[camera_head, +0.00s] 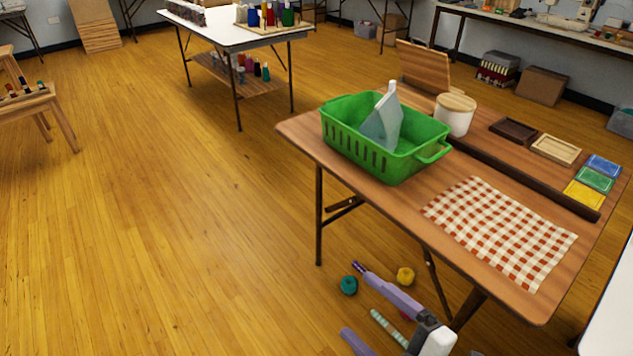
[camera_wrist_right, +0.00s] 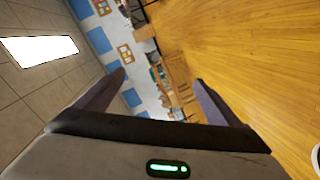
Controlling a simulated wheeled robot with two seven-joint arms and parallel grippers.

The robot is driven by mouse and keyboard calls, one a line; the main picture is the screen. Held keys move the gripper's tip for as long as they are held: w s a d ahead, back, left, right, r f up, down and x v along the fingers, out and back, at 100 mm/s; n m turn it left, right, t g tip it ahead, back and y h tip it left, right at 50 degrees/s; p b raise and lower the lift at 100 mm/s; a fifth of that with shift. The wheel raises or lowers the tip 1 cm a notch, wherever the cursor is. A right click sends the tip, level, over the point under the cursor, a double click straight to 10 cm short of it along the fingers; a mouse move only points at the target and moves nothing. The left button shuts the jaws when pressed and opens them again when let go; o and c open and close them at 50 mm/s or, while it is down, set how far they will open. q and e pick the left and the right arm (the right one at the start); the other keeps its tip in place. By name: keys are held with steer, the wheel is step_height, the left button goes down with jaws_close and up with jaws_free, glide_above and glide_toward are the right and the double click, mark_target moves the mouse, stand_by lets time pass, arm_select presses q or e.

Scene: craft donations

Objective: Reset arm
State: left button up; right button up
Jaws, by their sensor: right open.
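My right gripper (camera_head: 352,300) is at the bottom of the head view, in front of the wooden table (camera_head: 300,130). Its two purple fingers are spread wide with nothing between them. In the right wrist view the fingers (camera_wrist_right: 160,82) are also apart and empty, with a tilted view of the room beyond. My left gripper is in neither view. The right gripper is clear of the green basket (camera_head: 390,170) on the table. A translucent bottle (camera_head: 382,122) with a white top stands tilted in the basket.
A checkered cloth (camera_head: 500,228), a lidded white canister (camera_head: 455,118) and small coloured trays (camera_head: 594,179) are on the table. A teal yarn ball (camera_head: 349,285) and a yellow one (camera_head: 405,275) lie on the floor near my right gripper. Floor at left is open.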

steer(key=s+d+f+m+g+h, duration=0.2)
steer(key=s+d+f+m+h, duration=0.2)
steer(key=s+d+f+m, duration=0.35)
steer(key=s+d+f+m+g+h, duration=0.35)
steer(key=s+d+f+m, duration=0.2)
steer(key=d+f, duration=0.4)
steer(key=w+a+r+m+t, duration=0.1)
steer(key=a+m, duration=0.3)
steer(key=a, duration=0.5)
steer(key=shift+w+a+r, duration=0.2)
steer(key=shift+w+r, duration=0.05)
steer(key=shift+r, duration=0.05)
steer(key=shift+t, duration=0.25)
